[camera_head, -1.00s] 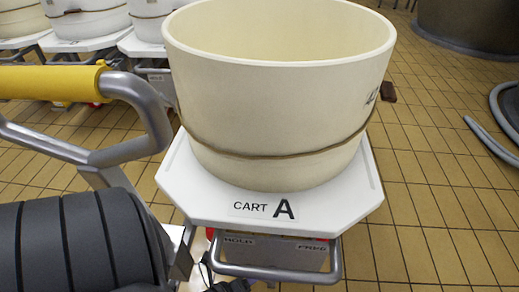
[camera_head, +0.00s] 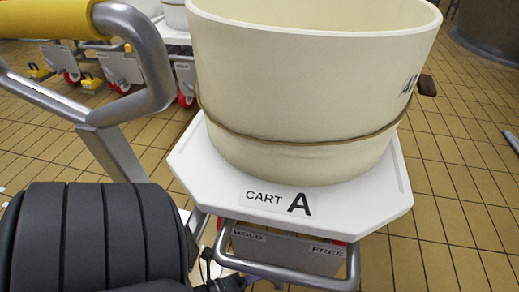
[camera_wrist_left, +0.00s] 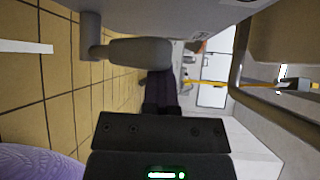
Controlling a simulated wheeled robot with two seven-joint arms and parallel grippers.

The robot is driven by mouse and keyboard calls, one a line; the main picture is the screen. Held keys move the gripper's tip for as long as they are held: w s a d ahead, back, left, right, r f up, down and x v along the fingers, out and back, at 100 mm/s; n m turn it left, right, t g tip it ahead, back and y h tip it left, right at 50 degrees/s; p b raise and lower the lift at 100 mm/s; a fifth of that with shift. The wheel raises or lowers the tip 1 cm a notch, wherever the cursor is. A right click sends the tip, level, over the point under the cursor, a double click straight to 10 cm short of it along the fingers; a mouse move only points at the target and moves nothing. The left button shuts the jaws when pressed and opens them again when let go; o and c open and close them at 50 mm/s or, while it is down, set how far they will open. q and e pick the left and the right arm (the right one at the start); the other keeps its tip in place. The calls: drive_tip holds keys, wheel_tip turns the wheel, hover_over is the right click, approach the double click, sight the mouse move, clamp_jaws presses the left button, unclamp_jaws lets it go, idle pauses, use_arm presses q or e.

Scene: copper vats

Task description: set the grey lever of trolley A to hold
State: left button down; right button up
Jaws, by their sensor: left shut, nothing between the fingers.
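Trolley A (camera_head: 370,207) is a white cart marked "CART A" and carries a large cream vat (camera_head: 310,100). Under its front edge is a grey plate (camera_head: 287,249) marked HOLD on the left and FREE on the right. A tubular grey bar (camera_head: 290,274) runs in front of it. In the left wrist view, a grey rounded handle (camera_wrist_left: 140,52), probably the lever, shows ahead of the fingers, with a gap between. My left gripper (camera_wrist_left: 162,82) is shut and empty. In the head view, only dark parts of it show below the plate. The lever's setting cannot be read. My right gripper is out of view.
A grey tubular frame (camera_head: 155,60) with a yellow grip (camera_head: 50,25) stands left of the trolley. More white carts with red wheels (camera_head: 120,66) are behind.

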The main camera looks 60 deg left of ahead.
use_arm(q)
drive_tip(key=shift+s+a+f, duration=0.3)
drive_tip(key=shift+s, duration=0.1)
drive_tip(key=s+r+p, duration=0.1)
drive_tip(key=s, duration=0.8)
drive_tip(key=shift+d+r, duration=0.25)
drive_tip(key=shift+r, duration=0.05)
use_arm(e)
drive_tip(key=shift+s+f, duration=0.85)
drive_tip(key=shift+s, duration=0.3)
use_arm(q)
drive_tip(key=shift+s, duration=0.1)
